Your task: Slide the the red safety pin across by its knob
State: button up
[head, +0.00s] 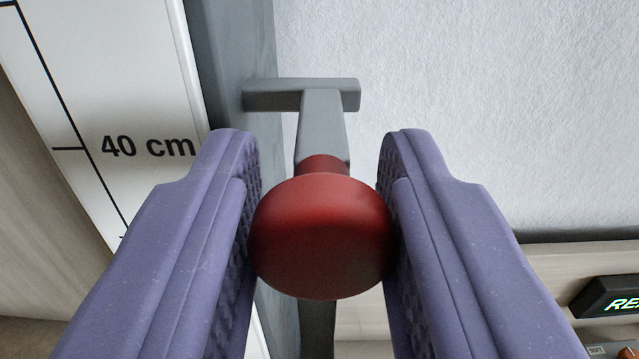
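The red knob (320,238) of the safety pin is round and sits between the two purple fingers of my gripper (320,225). Both fingers' textured inner faces meet the knob's left and right sides, so the gripper looks shut on it. A short red neck (323,165) shows behind the knob and joins a grey bar (322,120). The bar runs up to a grey crosspiece (300,95). The rest of the pin is hidden behind the knob and fingers.
A white scale board (95,90) marked "40 cm" stands at the left, beside a grey upright profile (235,50). A white textured panel (480,110) fills the upper right. A dark box with a lit green display (610,297) is at the lower right.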

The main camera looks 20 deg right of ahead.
grip_shut()
jog(key=shift+w+a+r, duration=0.1)
jog(key=shift+w+a, duration=0.2)
jog(key=shift+a, duration=0.35)
jog(key=shift+w+a+f, duration=0.1)
jog(key=shift+w+a, duration=0.15)
jog(key=shift+a, duration=0.45)
jog(key=shift+w+a+r, duration=0.1)
jog(key=shift+w+a, duration=0.2)
jog(key=shift+a, duration=0.35)
jog(key=shift+d, duration=0.1)
jog(key=shift+o, duration=0.5)
grip_release()
jog(key=o, duration=0.4)
jog(key=shift+a, duration=0.2)
jog(key=v, duration=0.7)
jog(key=shift+s+a, duration=0.1)
jog(key=shift+s, duration=0.25)
